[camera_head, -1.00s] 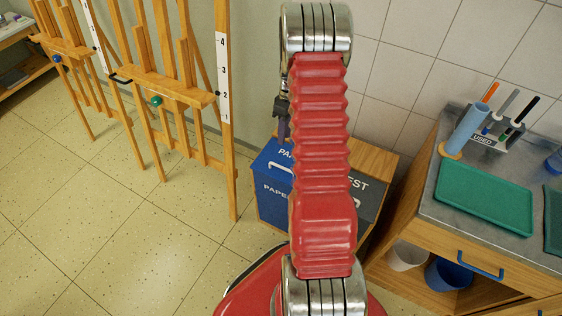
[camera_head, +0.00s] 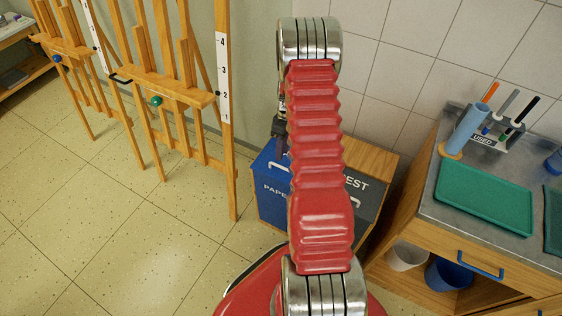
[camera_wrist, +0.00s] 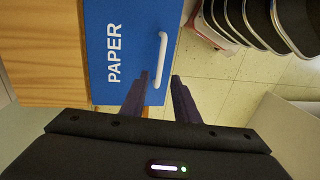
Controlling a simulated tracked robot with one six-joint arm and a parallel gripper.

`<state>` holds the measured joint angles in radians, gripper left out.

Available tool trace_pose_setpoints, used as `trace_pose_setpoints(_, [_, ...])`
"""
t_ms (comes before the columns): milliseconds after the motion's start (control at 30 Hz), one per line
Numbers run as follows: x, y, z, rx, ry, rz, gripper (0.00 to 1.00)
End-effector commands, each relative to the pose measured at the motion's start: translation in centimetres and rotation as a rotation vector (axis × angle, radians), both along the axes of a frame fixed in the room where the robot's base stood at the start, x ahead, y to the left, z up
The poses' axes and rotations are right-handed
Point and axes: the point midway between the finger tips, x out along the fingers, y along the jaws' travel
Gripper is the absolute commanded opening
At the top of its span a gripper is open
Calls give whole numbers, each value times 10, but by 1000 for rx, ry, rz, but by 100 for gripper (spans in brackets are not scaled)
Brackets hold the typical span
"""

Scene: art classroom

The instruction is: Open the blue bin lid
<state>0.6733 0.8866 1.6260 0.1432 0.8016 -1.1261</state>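The blue bin (camera_head: 270,203) marked PAPER stands on the floor behind my arm in the head view. Its blue lid (camera_wrist: 110,50) fills the upper middle of the wrist view and looks shut. A white handle (camera_wrist: 162,56) lies near the lid's right side in that view. My gripper (camera_wrist: 160,76) is open, its two dark fingers pointing at the lid. The lower end of the handle appears between the fingertips; I cannot tell whether they touch it. In the head view my gripper (camera_head: 282,148) is at the lid, partly hidden by my red arm.
A dark grey bin (camera_head: 366,196) sits right beside the blue one in the same wooden cabinet (camera_head: 372,160). A counter (camera_head: 432,204) with a green tray (camera_head: 485,197) stands at right. Wooden easels (camera_head: 160,85) stand at left, with clear floor before them.

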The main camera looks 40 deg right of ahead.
Motion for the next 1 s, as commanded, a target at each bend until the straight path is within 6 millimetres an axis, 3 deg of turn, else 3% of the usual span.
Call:
trace_pose_setpoints(200, [-3,7,-34,1,2,1,28])
trace_pose_setpoints(400, [-4,10,-55,1,1,1,28])
trace_pose_setpoints(800, [-4,11,-60,-1,-1,1,27])
trace_pose_setpoints(1000, [-4,11,-60,-1,-1,1,13])
